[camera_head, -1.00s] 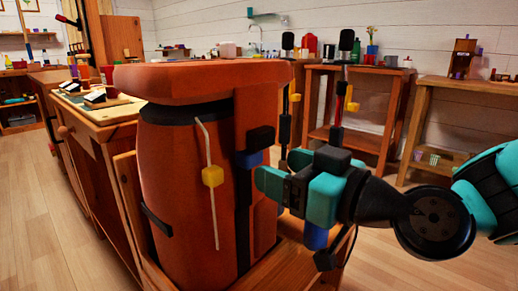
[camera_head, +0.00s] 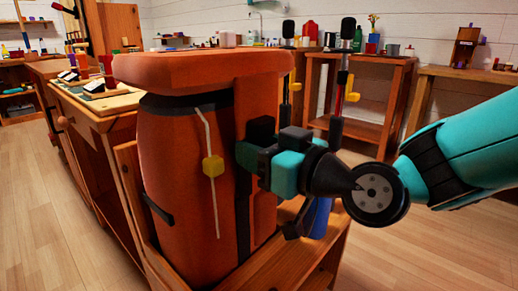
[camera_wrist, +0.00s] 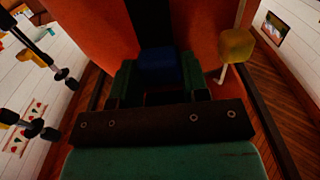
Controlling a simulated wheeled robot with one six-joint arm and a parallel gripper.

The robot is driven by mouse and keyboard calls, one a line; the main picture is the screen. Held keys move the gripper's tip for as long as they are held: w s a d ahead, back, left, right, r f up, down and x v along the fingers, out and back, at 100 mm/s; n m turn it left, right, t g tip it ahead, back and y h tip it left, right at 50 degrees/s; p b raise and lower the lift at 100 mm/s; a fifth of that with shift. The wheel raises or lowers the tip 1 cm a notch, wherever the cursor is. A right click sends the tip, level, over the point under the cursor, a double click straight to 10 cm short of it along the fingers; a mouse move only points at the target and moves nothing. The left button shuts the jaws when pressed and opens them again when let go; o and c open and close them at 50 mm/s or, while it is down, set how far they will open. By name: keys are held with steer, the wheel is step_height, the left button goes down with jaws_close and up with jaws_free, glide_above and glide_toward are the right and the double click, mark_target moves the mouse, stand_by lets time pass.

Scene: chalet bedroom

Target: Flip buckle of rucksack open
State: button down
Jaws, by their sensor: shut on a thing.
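The orange rucksack (camera_head: 180,195) stands upright in a wooden frame, with a dark strap (camera_head: 243,215) down its front. My gripper (camera_head: 250,158) is at this strap, against the front of the rucksack. In the wrist view my gripper (camera_wrist: 158,75) is shut on the blue buckle part (camera_wrist: 157,64), with a finger on each side of it. In the head view my gripper hides this blue part. A black block (camera_head: 261,128) on the strap shows just above the fingers.
A yellow block on a pale cord (camera_head: 213,166) hangs left of the gripper. Two trekking poles (camera_head: 341,90) stand close behind the wrist. A wooden bench (camera_head: 85,105) is at left; open floor (camera_head: 440,240) lies at right.

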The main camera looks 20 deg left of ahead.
step_height(320, 180, down, 4)
steer(key=b, duration=0.4)
steer(key=shift+f, duration=0.15)
steer(key=c, duration=0.6)
jaws_free()
steer(key=b+v, duration=0.7)
steer(key=v, duration=1)
steer(key=shift+d, duration=0.25)
